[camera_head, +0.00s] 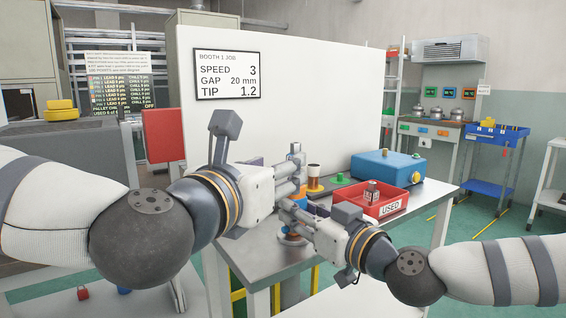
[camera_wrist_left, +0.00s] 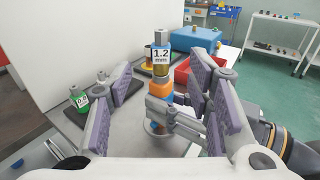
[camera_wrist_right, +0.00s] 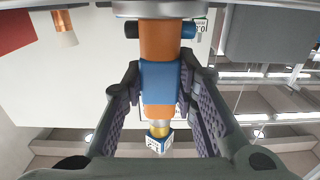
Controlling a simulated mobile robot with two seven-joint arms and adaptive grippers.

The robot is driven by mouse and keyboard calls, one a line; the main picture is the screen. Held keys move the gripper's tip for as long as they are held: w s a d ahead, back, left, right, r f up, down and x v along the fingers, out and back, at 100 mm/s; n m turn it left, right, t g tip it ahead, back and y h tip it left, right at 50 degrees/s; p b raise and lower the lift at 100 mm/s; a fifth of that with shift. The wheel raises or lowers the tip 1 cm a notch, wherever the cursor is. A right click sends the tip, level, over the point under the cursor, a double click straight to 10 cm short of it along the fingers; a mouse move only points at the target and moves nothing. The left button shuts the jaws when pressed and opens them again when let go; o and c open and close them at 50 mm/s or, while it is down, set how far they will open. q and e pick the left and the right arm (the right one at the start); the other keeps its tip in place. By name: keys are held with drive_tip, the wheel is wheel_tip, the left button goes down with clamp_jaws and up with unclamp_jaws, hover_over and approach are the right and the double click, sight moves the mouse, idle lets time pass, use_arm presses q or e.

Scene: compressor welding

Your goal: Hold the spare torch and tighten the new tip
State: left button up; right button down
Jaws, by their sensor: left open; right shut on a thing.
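The spare torch, an orange and blue upright body, stands above the bench; it shows in the left wrist view (camera_wrist_left: 158,90) and right wrist view (camera_wrist_right: 160,85). The new tip (camera_wrist_left: 161,69), gold with a "1.2 mm" label and a grey top, sits on the torch's upper end. My right gripper (camera_wrist_right: 160,95) is shut on the torch body from the side; in the head view (camera_head: 288,208) it reaches in from the right. My left gripper (camera_wrist_left: 163,92) is open, its purple-grey pads apart on both sides of the torch and tip. I cannot tell whether the tip is fully seated.
A red "USED" tray (camera_head: 387,207) holds a used tip. A blue box (camera_head: 388,168) stands behind it. A white panel (camera_head: 310,90) with the job sign (camera_head: 228,74) rises behind the bench.

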sight(287, 157)
use_arm(q)
drive_tip(key=x, duration=0.9)
drive_tip(key=shift+c, duration=0.2)
clamp_jaws()
drive_tip(key=shift+w+a+m+g+h, duration=0.15)
drive_tip(key=shift+m+g+h, duration=0.25)
drive_tip(key=shift+m+h, duration=0.4)
drive_tip(key=m+g+h, duration=0.2)
drive_tip(key=h, duration=0.1)
drive_tip(key=shift+m+h, duration=0.3)
drive_tip(key=shift+h, duration=0.1)
drive_tip(key=shift+m+g+h, duration=0.8)
drive_tip(key=shift+g+h, duration=0.1)
drive_tip(key=shift+g, duration=0.2)
